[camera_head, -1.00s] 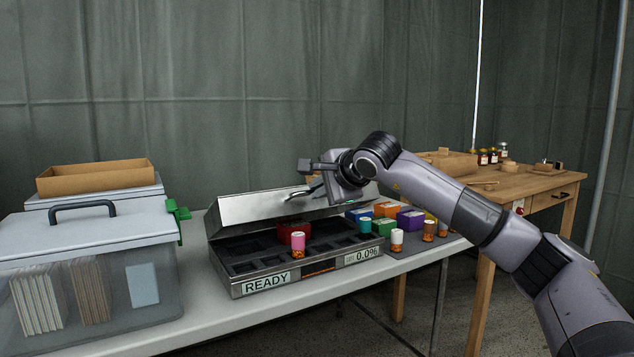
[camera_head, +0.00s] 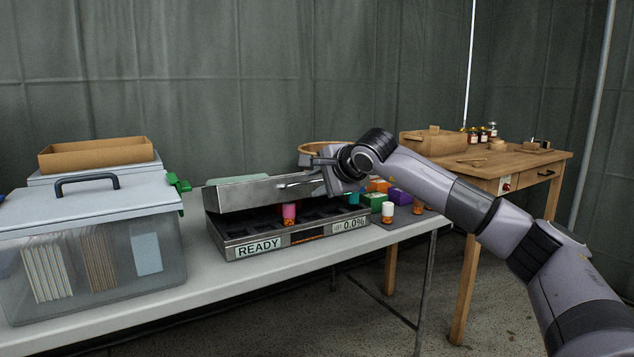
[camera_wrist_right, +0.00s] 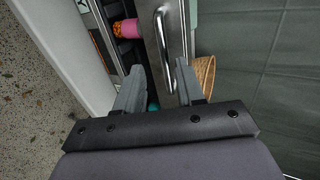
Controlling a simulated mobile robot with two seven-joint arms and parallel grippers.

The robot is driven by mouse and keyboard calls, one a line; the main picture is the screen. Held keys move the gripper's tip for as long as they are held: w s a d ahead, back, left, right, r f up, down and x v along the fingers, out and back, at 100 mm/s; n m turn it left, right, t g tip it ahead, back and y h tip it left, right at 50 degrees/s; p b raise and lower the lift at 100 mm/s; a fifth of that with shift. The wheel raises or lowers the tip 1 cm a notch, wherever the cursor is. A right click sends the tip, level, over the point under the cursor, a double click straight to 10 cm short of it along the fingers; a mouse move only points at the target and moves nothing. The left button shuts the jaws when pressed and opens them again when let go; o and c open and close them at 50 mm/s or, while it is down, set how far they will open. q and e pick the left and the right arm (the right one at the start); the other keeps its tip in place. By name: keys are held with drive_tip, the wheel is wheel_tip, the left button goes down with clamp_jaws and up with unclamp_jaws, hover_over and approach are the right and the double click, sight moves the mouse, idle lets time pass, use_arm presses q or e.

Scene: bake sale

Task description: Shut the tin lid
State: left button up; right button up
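The tin is a metal case (camera_head: 226,250) with a READY label and a display on its front, standing on the white table. Its metal lid (camera_head: 240,196) is hinged at the back and stands partly lowered, with a gap to the base. A pink-topped piece (camera_head: 289,212) stands at the front of the tin and shows in the gap. My right gripper (camera_head: 318,172) is at the right end of the lid. In the right wrist view its fingers (camera_wrist_right: 160,68) are apart, with the lid's handle (camera_wrist_right: 162,40) running between them. My left gripper is not in view.
A clear lidded bin (camera_head: 110,270) stands left of the tin. Coloured boxes, including a purple one (camera_head: 399,197), and a white-topped piece (camera_head: 387,211) sit right of it. A round basket (camera_head: 318,150) is behind. A wooden table (camera_head: 520,170) stands at right.

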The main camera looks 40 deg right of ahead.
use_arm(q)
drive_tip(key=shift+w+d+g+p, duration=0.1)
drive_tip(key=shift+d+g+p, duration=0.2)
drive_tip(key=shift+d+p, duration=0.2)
use_arm(e)
drive_tip(key=v, duration=0.6)
drive_tip(key=shift+s, duration=0.25)
drive_tip(key=shift+a, duration=0.1)
